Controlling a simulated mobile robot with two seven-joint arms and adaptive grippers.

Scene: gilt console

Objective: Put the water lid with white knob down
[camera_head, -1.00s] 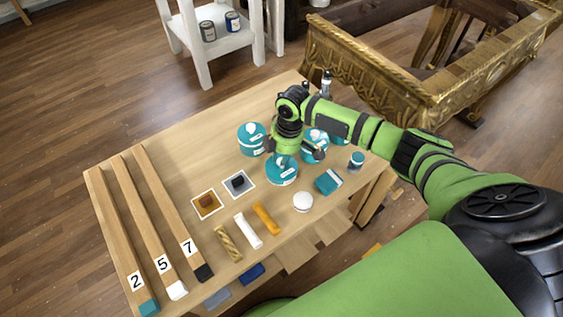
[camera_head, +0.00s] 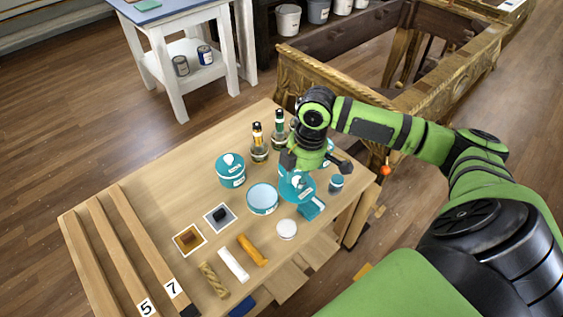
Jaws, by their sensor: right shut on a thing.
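My right gripper (camera_head: 298,174) is shut on the teal water lid (camera_head: 297,188) and holds it over the right part of the table. The gripper mostly hides the white knob. The open teal pot (camera_head: 262,209) stands just left of the lid, with a pale blue surface showing inside. Another teal pot with a white-knobbed lid (camera_head: 231,169) stands to the left and farther back. A further teal container (camera_head: 329,155) is partly hidden behind the gripper. My left gripper is not in view.
A teal block (camera_head: 313,208) lies partly under the held lid, near a small teal jar (camera_head: 336,184) and a white round piece (camera_head: 287,229). Bottles (camera_head: 259,145) stand behind. Framed samples (camera_head: 220,217) and long wooden bars lie left. Bare tabletop (camera_head: 180,185) shows at back left.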

